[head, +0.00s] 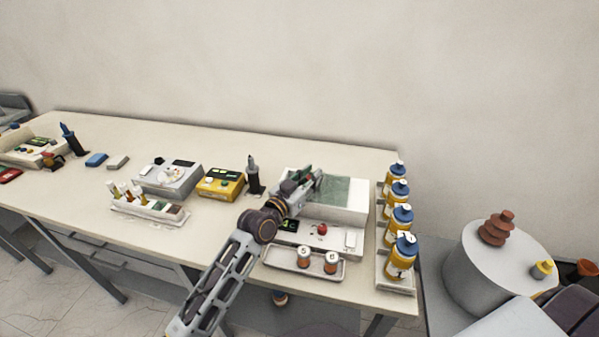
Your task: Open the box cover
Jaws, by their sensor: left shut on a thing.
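A white box-shaped instrument (344,214) stands near the right end of the table. A greenish see-through cover (336,190) is at its top. My left arm reaches in from the lower left, and my left gripper (312,178) is at the left edge of the cover. It is shut on the cover's edge; the fingertips are small and partly hidden against the box. I cannot tell how far the cover is tilted. The lower front of the instrument has a green display (288,225), a red knob (322,229) and a white switch. My right gripper is out of view.
A tray (283,262) with two small jars lies in front of the box. Several blue-capped yellow bottles (402,218) stand close on its right. A yellow device (221,184), a grey device (168,178) and a vial rack (150,212) are to the left. The wall is behind.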

